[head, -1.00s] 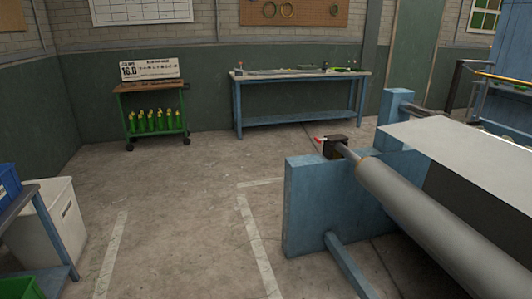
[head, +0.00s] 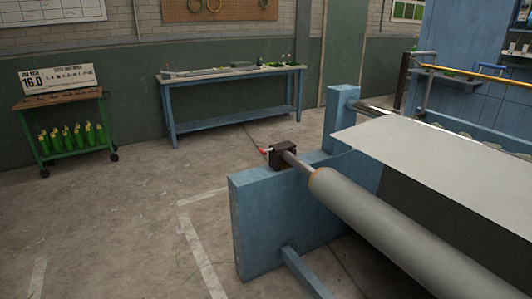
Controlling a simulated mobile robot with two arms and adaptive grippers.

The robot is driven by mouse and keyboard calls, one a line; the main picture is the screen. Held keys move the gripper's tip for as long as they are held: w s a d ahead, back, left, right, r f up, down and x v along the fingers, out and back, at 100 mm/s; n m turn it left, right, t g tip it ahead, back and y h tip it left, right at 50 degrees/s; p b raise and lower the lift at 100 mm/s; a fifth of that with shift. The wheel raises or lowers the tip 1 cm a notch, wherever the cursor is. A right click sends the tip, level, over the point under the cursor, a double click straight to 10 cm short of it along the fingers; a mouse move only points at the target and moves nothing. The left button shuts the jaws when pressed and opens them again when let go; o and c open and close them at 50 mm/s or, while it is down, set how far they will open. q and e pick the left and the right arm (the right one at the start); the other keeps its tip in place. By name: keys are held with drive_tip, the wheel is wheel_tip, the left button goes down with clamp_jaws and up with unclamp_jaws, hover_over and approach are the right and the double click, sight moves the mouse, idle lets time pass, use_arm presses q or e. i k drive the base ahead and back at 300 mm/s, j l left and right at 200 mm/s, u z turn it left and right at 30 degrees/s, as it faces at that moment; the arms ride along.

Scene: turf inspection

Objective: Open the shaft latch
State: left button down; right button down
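The shaft latch (head: 283,156) is a small dark block with a red-tipped handle (head: 265,151) on its left side. It sits on top of the blue stand (head: 262,222), at the end of a grey metal shaft (head: 298,165). The shaft runs into a large grey roll (head: 385,225) that reaches to the lower right. From this distance I cannot tell whether the latch is open or closed. Neither of my grippers shows in the head view.
A light sheet (head: 420,155) spreads right of the latch, above the roll. A blue workbench (head: 232,73) stands at the back wall. A green cart (head: 62,103) with several green bottles stands at the left. The floor (head: 120,220) left of the stand is clear.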

sight(280, 147)
drive_tip(key=i+j, duration=0.3)
drive_tip(key=i+j+z, duration=0.1)
drive_tip(key=i+j, duration=0.15)
drive_tip(key=j, duration=0.25)
drive_tip(key=i+j, duration=0.25)
drive_tip(key=j, duration=0.2)
drive_tip(key=i+j, duration=0.25)
drive_tip(key=j, duration=0.2)
drive_tip(key=i+j+z, duration=0.1)
drive_tip(key=i+j, duration=0.4)
drive_tip(key=j, duration=0.35)
drive_tip(key=i+j+z, duration=0.1)
drive_tip(key=i+j, duration=0.15)
drive_tip(key=j, duration=0.2)
drive_tip(key=i+j, duration=0.25)
drive_tip(key=j, duration=0.25)
